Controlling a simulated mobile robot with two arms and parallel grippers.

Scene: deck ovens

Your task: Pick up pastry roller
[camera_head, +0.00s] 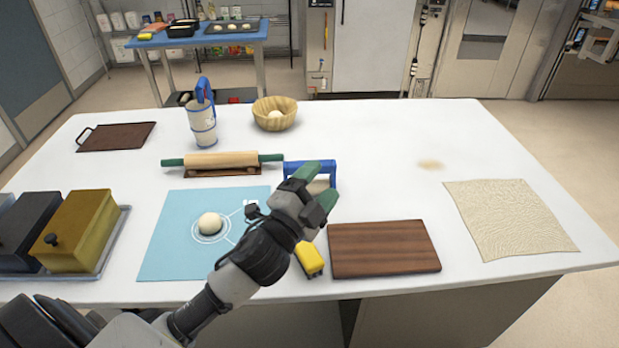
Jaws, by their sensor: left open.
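A rolling pin (222,159) with a light wooden barrel and green handles rests on a dark wooden stand (186,173) on the white table. A blue-framed tool (318,165) with a pale part below it, possibly a pastry roller, stands to the right of the rolling pin. My left gripper (322,186) is open, with green finger pads, directly in front of the blue-framed tool and overlapping it in the view. The gripper hides part of the tool, and I cannot tell whether they touch. My right gripper is out of view.
A blue mat (165,235) holds a dough ball (210,223). A yellow block-like item (310,259) and a brown board (383,249) lie near the arm. A jug (202,125) and wooden bowl (275,120) stand behind; a cloth (510,220) lies right. The table's back right is clear.

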